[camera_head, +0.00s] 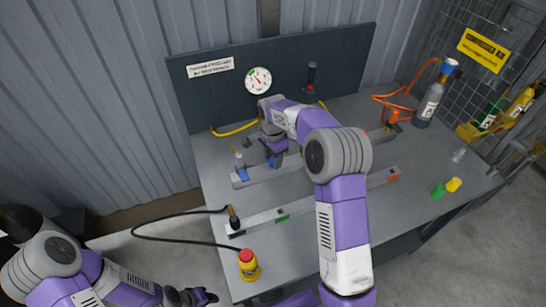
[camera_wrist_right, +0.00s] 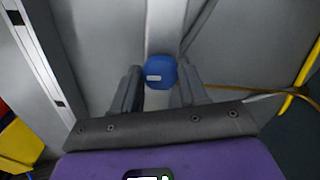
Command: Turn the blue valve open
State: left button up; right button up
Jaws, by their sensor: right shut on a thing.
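The blue valve (camera_wrist_right: 160,72) shows in the right wrist view as a rounded blue knob with a small pale mark, on a light grey rail. My right gripper (camera_wrist_right: 160,88) has one finger on each side of it and is shut on it. In the head view my right gripper (camera_head: 274,158) is low over the back rail, and the arm and hand hide most of the valve. My left gripper (camera_head: 192,297) is at the bottom left, clear of the bench; its jaw opening is unclear.
The grey bench (camera_head: 215,205) carries a front rail (camera_head: 330,200) with a green mark. A gauge (camera_head: 258,80) is on the back panel. A grey cylinder (camera_head: 430,103) and green and yellow caps (camera_head: 453,184) are at the right.

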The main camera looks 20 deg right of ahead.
jog(key=n+p, duration=0.3)
jog(key=n, duration=0.1)
jog(key=shift+s+r, duration=0.1)
jog(key=shift+r, duration=0.05)
jog(key=n+p, duration=0.2)
jog(key=n, duration=0.2)
jog(key=shift+d, duration=0.1)
jog(key=n+p, duration=0.1)
jog(key=n, duration=0.4)
jog(key=shift+d, duration=0.1)
jog(key=n+p, duration=0.1)
jog(key=n, duration=0.3)
jog(key=shift+n+p, duration=0.3)
jog(key=shift+p, duration=0.05)
jog(key=o, duration=1.1)
jog(key=shift+c, duration=0.2)
jog(key=shift+r+p, duration=0.55)
jog(key=shift+r, duration=3.1)
